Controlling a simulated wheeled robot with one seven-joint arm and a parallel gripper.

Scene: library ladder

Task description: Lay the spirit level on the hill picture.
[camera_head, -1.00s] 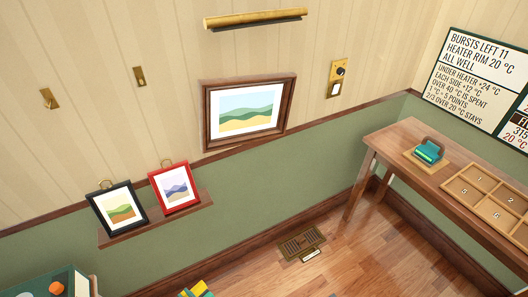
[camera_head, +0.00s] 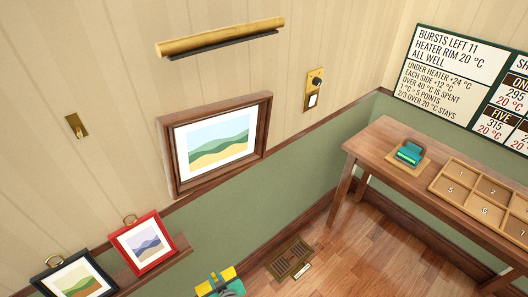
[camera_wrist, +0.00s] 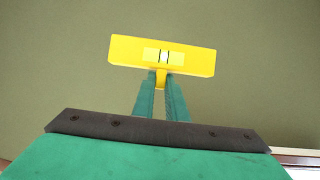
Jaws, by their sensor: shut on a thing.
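The yellow spirit level (camera_wrist: 128,52) is held in front of my gripper (camera_wrist: 161,86) in the wrist view, its small vial facing the camera. The green fingers are shut on a tab under its middle. It lies slightly tilted in that view. In the head view the level (camera_head: 207,288) and my gripper (camera_head: 226,287) show at the bottom edge, partly cut off. The hill picture (camera_head: 218,143), green hills in a brown wooden frame, hangs slightly tilted on the wall, above and apart from my gripper.
A black-framed picture (camera_head: 75,282) and a red-framed picture (camera_head: 145,243) stand on a wall shelf (camera_head: 178,250) at lower left. A brass lamp (camera_head: 220,38) is above the hill picture. A wooden table (camera_head: 385,150) stands right. A floor vent (camera_head: 290,260) is below.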

